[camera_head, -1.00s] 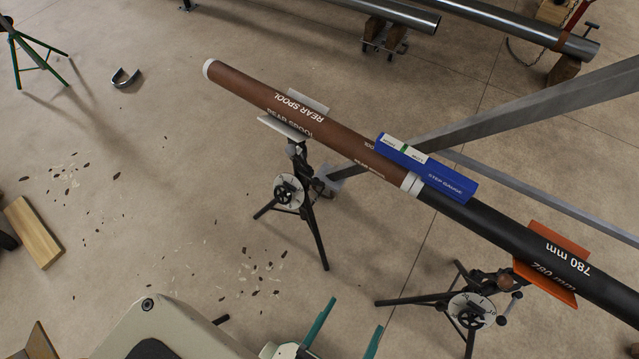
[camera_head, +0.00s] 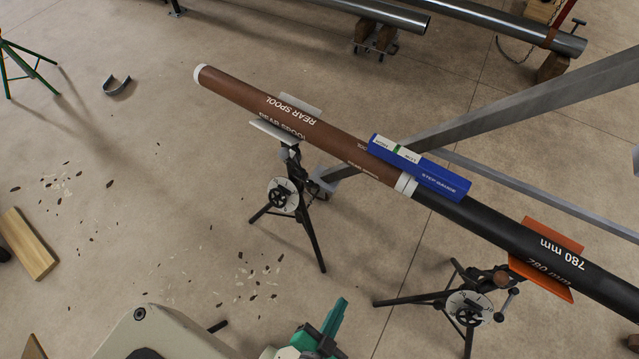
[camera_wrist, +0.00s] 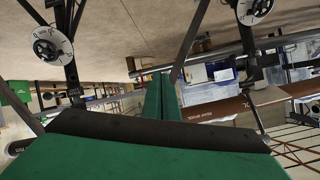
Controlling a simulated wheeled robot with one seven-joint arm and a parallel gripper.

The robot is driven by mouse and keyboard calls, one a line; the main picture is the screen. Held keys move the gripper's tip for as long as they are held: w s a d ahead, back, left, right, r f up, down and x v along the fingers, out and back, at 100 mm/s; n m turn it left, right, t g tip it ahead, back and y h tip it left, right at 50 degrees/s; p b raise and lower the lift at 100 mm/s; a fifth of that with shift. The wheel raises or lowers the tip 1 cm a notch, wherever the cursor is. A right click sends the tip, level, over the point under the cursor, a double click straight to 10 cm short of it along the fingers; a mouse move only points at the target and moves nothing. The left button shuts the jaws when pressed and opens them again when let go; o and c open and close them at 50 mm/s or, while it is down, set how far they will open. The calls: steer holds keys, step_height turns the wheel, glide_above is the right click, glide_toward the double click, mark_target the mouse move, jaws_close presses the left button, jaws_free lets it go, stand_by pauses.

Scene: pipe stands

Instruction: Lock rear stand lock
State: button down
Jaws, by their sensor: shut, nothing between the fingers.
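The rear stand (camera_head: 292,205) is a black tripod with a dial and dark handwheel (camera_head: 283,196) on its near side. Its pale V-shaped head (camera_head: 277,130) carries the brown rear spool (camera_head: 245,102). I cannot tell which part of the stand is the lock, or how it is set. My gripper (camera_head: 335,322) has green fingers and is shut and empty at the bottom edge of the head view, nearer than the stand and apart from it. The wrist view shows its fingers together (camera_wrist: 163,95), with two stand dials (camera_wrist: 52,44) beyond; the brown pipe (camera_wrist: 215,113) is at right.
A second tripod (camera_head: 466,303) with an orange head (camera_head: 548,265) holds the black pipe (camera_head: 480,225). A blue step gauge (camera_head: 425,170) lies across the joint. A grey beam (camera_head: 520,110) slants behind. Open floor (camera_head: 150,230) lies left of the rear stand.

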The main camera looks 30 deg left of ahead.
steer(key=w+a+f+m+g+y, duration=0.35)
steer(key=w+a+f+y, duration=0.35)
steer(key=w+a+f, duration=0.9)
steer(key=w+a+r+y, duration=0.2)
steer(key=w+r+y, duration=0.25)
steer(key=w, duration=0.55)
steer(key=w+d+r+n+g+y, duration=0.1)
steer(key=w+d+r+g+y, duration=0.1)
steer(key=w+r, duration=0.4)
steer(key=shift+w+d+g+y, duration=0.35)
steer(key=shift+w+d+y, duration=0.4)
steer(key=shift+y, duration=0.4)
steer(key=shift+a, duration=0.1)
steer(key=a, duration=0.9)
